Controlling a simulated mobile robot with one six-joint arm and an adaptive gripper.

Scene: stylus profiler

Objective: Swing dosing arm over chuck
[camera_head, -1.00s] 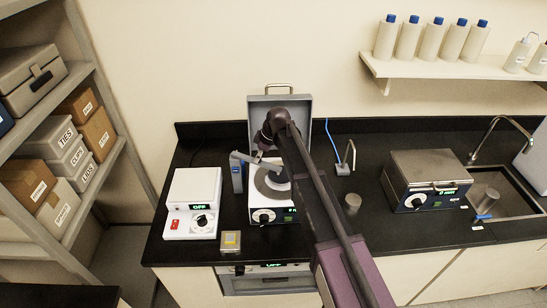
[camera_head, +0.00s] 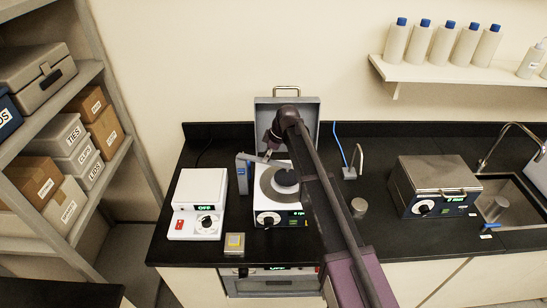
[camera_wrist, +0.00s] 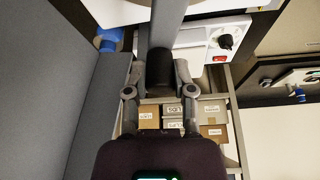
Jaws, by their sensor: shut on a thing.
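The profiler-like unit (camera_head: 281,208) stands on the black counter with its grey lid (camera_head: 302,110) raised. The blue-grey post (camera_head: 242,178) of the dosing arm stands at the left of the plate. The arm's bar reaches from the post along the rear left of the plate, not over the chuck's centre. My gripper (camera_head: 269,153) is at the bar, in front of the lid. In the wrist view my gripper (camera_wrist: 157,90) is shut on a dark knob (camera_wrist: 160,68) at the grey bar (camera_wrist: 165,22).
A white control box (camera_head: 197,204) is left of the unit, with a small yellow-topped block (camera_head: 234,242) in front. A metal cup (camera_head: 359,207), a steel bath (camera_head: 435,185) and a sink are to the right. The raised lid is close behind my gripper.

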